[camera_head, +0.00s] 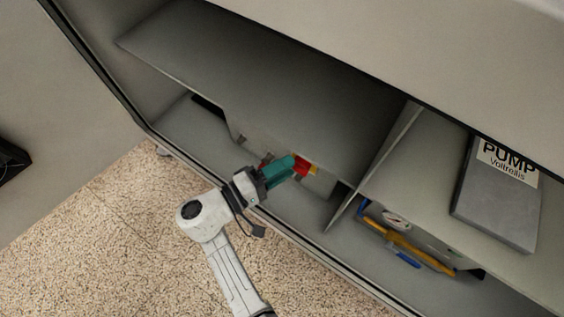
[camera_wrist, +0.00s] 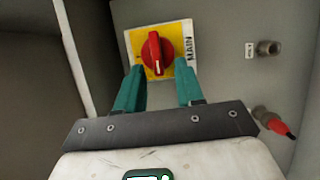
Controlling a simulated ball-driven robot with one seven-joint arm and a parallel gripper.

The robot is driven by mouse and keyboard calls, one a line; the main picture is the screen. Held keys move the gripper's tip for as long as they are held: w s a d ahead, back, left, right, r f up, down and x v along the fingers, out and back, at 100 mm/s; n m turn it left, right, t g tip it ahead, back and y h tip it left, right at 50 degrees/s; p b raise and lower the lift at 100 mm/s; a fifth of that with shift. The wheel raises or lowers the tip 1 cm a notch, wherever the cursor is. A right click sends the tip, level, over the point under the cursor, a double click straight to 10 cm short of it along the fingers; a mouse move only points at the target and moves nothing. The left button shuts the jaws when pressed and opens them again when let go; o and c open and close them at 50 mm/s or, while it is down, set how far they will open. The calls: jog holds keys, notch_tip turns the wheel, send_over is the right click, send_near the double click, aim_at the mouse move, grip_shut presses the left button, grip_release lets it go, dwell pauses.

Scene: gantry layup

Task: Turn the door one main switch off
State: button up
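The main switch is a red rotary knob (camera_wrist: 156,54) on a yellow plate with a white strip marked MAIN (camera_wrist: 189,43), mounted on a grey panel. The knob also shows in the head view (camera_head: 302,168), just past my fingertips. My gripper (camera_wrist: 160,69) has its teal fingers apart, one on each side of the knob's lower part. I cannot tell whether either finger touches it. In the head view, my gripper (camera_head: 289,163) reaches into the cabinet's lower bay.
On the panel right of the switch are a grey connector (camera_wrist: 267,48) and a red-plugged connector (camera_wrist: 270,121). A divider (camera_head: 375,165) stands right of the bay. Beyond it are a gauge (camera_head: 396,219), yellow and blue parts, and a grey box marked PUMP (camera_head: 495,205).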

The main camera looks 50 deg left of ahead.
jog(key=s+a+p, duration=0.1)
jog(key=s, duration=0.9)
jog(key=shift+s+a, duration=0.3)
jog(key=shift+a, duration=0.05)
